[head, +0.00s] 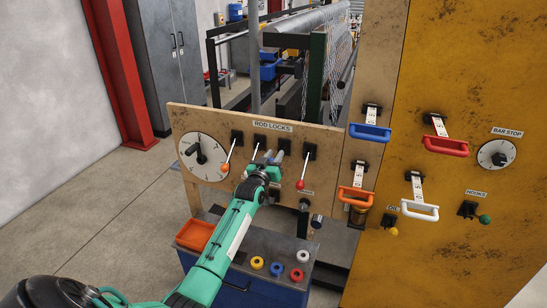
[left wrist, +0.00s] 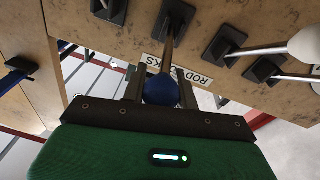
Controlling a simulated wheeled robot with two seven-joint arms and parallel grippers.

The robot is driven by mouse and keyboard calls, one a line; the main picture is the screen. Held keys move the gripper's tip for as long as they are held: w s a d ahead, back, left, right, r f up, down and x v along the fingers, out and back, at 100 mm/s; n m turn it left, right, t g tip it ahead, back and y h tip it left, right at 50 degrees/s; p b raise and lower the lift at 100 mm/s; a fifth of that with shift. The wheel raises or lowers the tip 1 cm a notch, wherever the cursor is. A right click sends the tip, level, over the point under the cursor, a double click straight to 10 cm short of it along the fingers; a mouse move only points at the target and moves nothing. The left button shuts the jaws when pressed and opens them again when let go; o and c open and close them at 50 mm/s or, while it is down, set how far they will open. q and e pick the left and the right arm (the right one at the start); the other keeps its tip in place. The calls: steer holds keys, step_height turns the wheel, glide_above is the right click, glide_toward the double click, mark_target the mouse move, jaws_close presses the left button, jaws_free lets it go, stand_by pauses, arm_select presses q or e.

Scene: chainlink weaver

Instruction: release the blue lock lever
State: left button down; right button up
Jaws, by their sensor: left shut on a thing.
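The blue lock lever has a blue ball knob (left wrist: 160,91) on a metal stem, which runs from a black base on the wooden ROD LOCKS panel (head: 320,168). My left gripper (head: 276,158) is at the panel's middle, in front of the levers. In the left wrist view, its two fingers stand on either side of the blue knob and are shut on it. In the head view the gripper and wrist hide the blue knob; only the lever's upper part and base (head: 283,145) show. My right gripper is in neither view.
Beside it are a lever with an orange knob (head: 225,167), one with a red knob (head: 300,185), and a white knob (left wrist: 306,46). A dial (head: 188,165) is left. Coloured handles, including a blue one (head: 370,132), are right. A blue cabinet with rings stands below.

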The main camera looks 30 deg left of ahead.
arm_select(q)
steer(key=c, duration=1.1)
jaws_free()
steer(key=shift+w+f, duration=0.15)
steer(key=shift+s+d+f, duration=0.1)
steer(key=shift+s, duration=0.25)
steer(key=b+v, duration=0.4)
steer(key=v, duration=0.9)
steer(key=shift+c, duration=0.3)
